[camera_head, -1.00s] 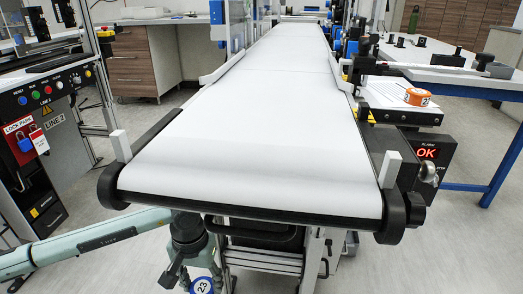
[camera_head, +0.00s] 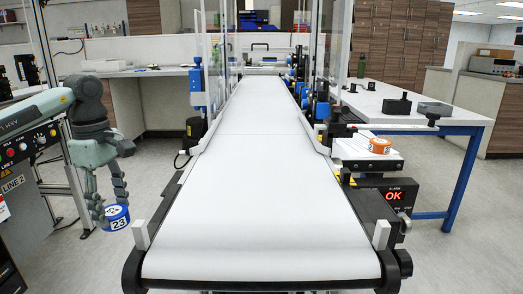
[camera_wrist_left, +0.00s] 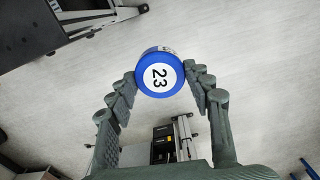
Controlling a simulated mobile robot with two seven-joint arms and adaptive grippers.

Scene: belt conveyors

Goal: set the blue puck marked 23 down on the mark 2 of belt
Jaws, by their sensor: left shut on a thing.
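The blue puck marked 23 (camera_head: 117,218) hangs at the left of the belt's near end, out over the floor. My left gripper (camera_head: 110,208) is shut on it at the fingertips. In the left wrist view the puck (camera_wrist_left: 160,73) sits between the two fingers of the gripper (camera_wrist_left: 161,82), its white 23 label facing the camera. The white belt (camera_head: 258,190) runs away from me down the middle and its near part is bare. I cannot make out a mark 2 on it. My right gripper is in neither view.
White posts (camera_head: 141,235) stand at the belt's near corners. An orange puck (camera_head: 380,146) rests on a side platform at the right, by a box with a red OK display (camera_head: 393,195). A control panel (camera_head: 30,150) stands behind my left arm.

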